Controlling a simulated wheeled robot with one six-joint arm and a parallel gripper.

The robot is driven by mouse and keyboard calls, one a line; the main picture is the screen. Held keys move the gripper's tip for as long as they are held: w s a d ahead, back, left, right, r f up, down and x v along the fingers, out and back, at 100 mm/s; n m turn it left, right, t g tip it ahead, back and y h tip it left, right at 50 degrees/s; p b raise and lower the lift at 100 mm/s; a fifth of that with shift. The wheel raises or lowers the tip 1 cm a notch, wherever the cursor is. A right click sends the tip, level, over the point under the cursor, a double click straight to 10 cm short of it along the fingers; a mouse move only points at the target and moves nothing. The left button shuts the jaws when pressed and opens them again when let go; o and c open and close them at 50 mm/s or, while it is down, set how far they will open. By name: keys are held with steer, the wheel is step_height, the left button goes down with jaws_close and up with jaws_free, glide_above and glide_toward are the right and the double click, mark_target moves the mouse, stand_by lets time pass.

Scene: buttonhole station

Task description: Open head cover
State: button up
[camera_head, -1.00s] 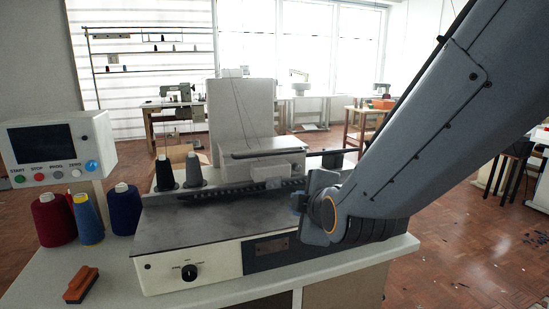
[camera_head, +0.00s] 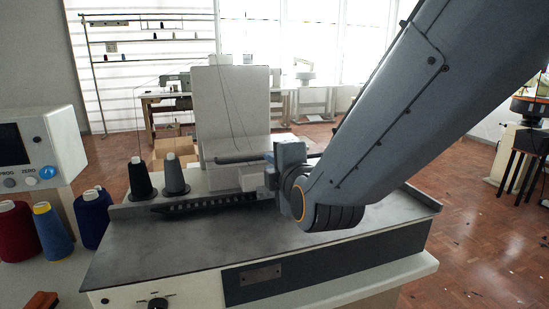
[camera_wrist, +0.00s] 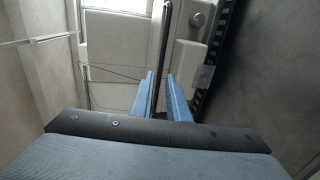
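The buttonhole machine's pale head (camera_head: 225,181) sits at the back of the bed, below a tall white housing (camera_head: 215,105). A dark bar (camera_head: 238,158) runs along the head's upper front. I cannot tell exactly where the head cover's edges are, but it looks closed. My gripper (camera_head: 268,172) is at the bar's right end, partly hidden by its own wrist. In the wrist view, the gripper's two blue fingers (camera_wrist: 160,88) stand apart, with the dark bar (camera_wrist: 162,45) running between them in the picture. A pale block (camera_wrist: 185,65) lies beside the right finger. Contact cannot be told.
Two dark thread cones (camera_head: 140,182) stand on the machine's left. A control box (camera_head: 35,150) and several coloured spools (camera_head: 52,232) stand farther left. The grey bed (camera_head: 200,240) in front is clear. A toothed dark strip (camera_head: 215,202) runs along the head's foot.

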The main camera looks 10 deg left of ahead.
steer(key=shift+x, duration=3.15)
jaws_close()
